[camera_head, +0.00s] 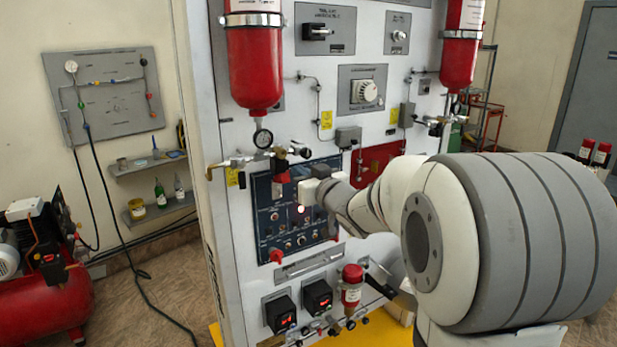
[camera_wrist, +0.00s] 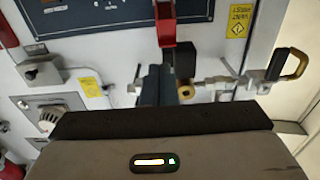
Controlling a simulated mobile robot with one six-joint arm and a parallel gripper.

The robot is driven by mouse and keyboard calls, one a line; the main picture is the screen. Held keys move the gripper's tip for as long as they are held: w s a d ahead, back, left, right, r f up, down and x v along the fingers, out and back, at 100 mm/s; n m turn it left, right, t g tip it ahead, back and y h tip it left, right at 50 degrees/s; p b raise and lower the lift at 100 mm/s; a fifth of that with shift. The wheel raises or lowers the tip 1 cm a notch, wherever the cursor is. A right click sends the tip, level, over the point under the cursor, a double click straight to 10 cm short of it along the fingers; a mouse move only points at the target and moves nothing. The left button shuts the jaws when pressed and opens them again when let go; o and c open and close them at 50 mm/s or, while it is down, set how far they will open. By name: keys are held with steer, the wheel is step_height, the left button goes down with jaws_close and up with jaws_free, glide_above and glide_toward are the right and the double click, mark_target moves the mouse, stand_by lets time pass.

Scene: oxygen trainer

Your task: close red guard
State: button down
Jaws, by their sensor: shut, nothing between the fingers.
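The red guard (camera_head: 281,166) is at the upper edge of the blue control panel (camera_head: 262,215) in the head view. In the wrist view the red guard (camera_wrist: 166,25) runs down from the top edge of the picture and looks raised, sticking out past the panel's edge. My gripper (camera_wrist: 165,70) is shut and empty, its dark fingers pointing at the guard's near end. I cannot tell if they touch it. In the head view my gripper's body is just right of the guard and hides part of the panel.
A gauge (camera_head: 263,138) and pipework hang just above the panel, under a red cylinder (camera_head: 254,65). A red plate (camera_head: 378,163) is right of the panel, partly behind my arm.

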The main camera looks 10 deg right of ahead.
mark_target(282, 176)
steer(key=x, duration=0.4)
steer(key=shift+s+f, duration=0.1)
stand_by(0.3)
steer(key=shift+s+f+t+b, duration=0.15)
steer(key=shift+t+b, duration=0.15)
steer(key=shift+b, duration=0.75)
